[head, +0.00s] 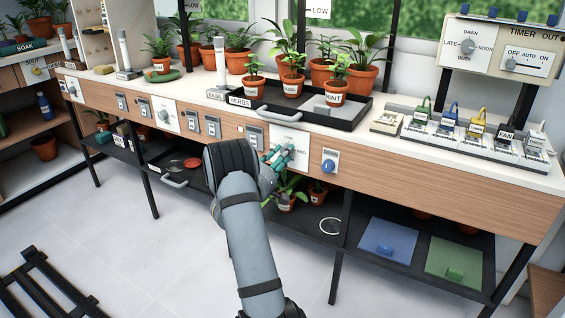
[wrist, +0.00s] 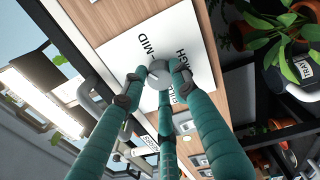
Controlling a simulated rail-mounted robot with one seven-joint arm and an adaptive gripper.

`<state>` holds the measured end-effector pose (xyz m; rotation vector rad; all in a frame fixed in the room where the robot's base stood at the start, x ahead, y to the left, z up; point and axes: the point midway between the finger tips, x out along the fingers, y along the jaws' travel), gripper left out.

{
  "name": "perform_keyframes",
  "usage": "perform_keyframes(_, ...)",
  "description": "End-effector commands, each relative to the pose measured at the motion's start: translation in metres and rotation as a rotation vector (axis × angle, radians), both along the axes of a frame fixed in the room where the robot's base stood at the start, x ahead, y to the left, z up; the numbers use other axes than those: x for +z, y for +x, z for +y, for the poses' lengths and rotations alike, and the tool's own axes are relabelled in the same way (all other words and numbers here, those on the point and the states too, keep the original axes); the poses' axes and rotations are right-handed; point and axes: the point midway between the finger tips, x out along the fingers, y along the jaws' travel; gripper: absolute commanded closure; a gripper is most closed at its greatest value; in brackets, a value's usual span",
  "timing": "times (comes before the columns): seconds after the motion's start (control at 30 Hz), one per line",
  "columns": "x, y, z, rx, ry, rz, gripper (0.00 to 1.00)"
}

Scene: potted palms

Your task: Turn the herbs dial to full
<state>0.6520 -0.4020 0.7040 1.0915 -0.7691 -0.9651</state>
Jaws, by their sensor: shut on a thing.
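The dial (wrist: 158,75) is a grey round knob on a white plate (wrist: 125,50) on the bench front. My gripper (wrist: 158,78) has teal fingers closed around the knob. In the head view the gripper (head: 279,156) is at the same white plate (head: 293,139), below the herb tray, and hides most of the knob. Where the dial points cannot be told.
A black tray (head: 357,121) marked HERBS holds small pots labelled BASIL, SAGE and MINT, above the dial. A blue knob (head: 328,166) is just right. Switches (head: 254,134) line the bench front to the left. A lower shelf (head: 308,219) holds plants underneath.

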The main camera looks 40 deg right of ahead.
Motion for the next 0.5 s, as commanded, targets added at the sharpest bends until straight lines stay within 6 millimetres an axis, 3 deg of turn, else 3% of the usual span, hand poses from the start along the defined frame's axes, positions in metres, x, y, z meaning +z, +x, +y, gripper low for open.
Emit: perform_keyframes(0.5, -0.0058, -0.0038, -0.0039, -0.012, 0.183, -0.460, 0.98)
